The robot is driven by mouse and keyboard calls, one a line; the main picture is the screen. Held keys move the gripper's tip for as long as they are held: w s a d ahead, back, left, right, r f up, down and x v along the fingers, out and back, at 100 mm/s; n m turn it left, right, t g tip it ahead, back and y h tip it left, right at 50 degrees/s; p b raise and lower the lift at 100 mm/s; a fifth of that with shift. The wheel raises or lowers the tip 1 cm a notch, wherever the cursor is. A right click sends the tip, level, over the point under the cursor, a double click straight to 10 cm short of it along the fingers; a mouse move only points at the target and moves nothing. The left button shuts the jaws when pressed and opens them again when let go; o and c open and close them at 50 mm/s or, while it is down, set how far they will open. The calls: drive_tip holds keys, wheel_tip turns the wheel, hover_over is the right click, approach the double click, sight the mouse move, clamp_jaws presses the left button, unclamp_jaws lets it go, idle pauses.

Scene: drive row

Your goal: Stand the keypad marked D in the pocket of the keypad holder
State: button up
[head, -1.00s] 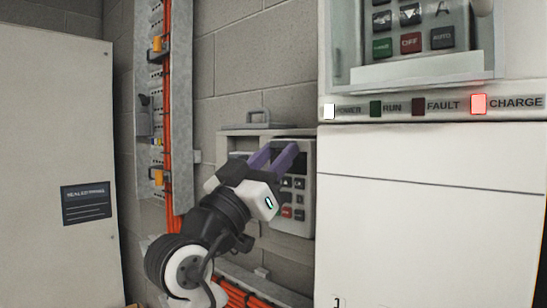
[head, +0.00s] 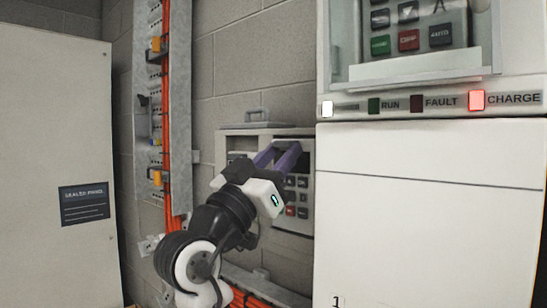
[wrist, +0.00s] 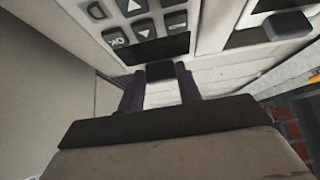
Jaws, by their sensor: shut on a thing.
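A light grey keypad (head: 303,212) with dark and red buttons is upright in front of the wall. My gripper (head: 281,155), with purple fingers, is shut on its upper part. In the wrist view the fingers (wrist: 160,82) close on a dark tab below the keypad's dark screen. A D-like mark and an OK button show on the keypad (wrist: 110,22) there. Behind it in the head view is a grey box (head: 228,142) on the wall, apparently the keypad holder. The keypad and my gripper hide much of it. I cannot tell whether the keypad is inside the pocket.
A large white cabinet (head: 420,220) stands close on the right, with a keypad marked A (head: 412,30) in its upper window and a lit red CHARGE lamp (head: 477,100). A metal cable tray (head: 178,110) with orange cables and a sealed panel (head: 60,130) are on the left.

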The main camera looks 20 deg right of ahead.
drive_tip(key=shift+w+d, duration=0.3)
drive_tip(key=shift+d, duration=0.15)
drive_tip(key=shift+f+b, duration=0.15)
drive_tip(key=shift+b, duration=0.15)
idle(0.3)
wheel_tip(320, 180, down, 2)
drive_tip(key=shift+f+b, duration=0.2)
drive_tip(key=shift+b, duration=0.8)
drive_tip(key=o, duration=1)
